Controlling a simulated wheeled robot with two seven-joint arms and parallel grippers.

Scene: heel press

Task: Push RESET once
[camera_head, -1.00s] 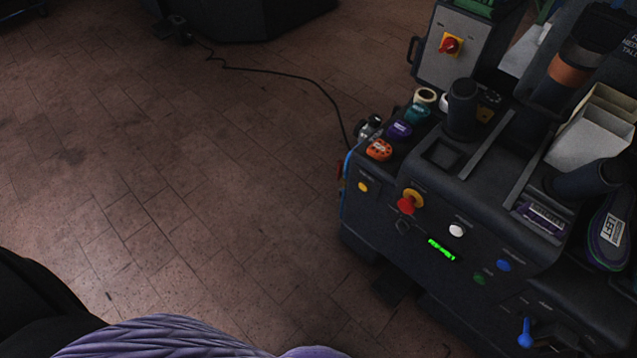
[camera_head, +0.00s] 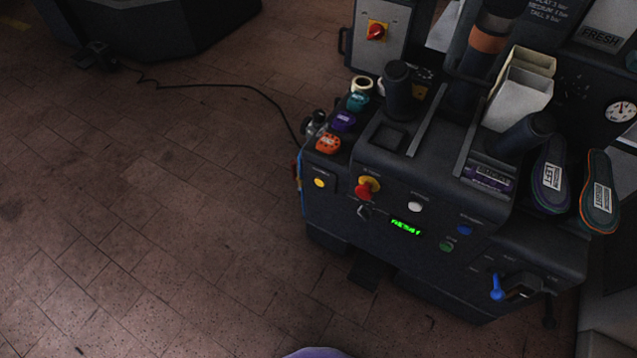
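The heel press (camera_head: 400,265) stands at the right with its dark front panel facing me. A lit green display (camera_head: 406,228) sits on the panel; its small text looks like "RESET" but is blurred. Around it are a white button (camera_head: 415,207), a blue button (camera_head: 464,229), a green button (camera_head: 446,246) and a yellow button (camera_head: 319,183). A red mushroom knob (camera_head: 364,189) sits on a yellow base. The button labels are too small to read, so I cannot tell which button is RESET. Neither of my grippers is in view.
A blue-handled lever (camera_head: 497,288) sticks out at the panel's lower right. Two insoles (camera_head: 549,180) hang at the right, marked left and right. Several coloured rolls (camera_head: 343,122) line the press's left edge.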

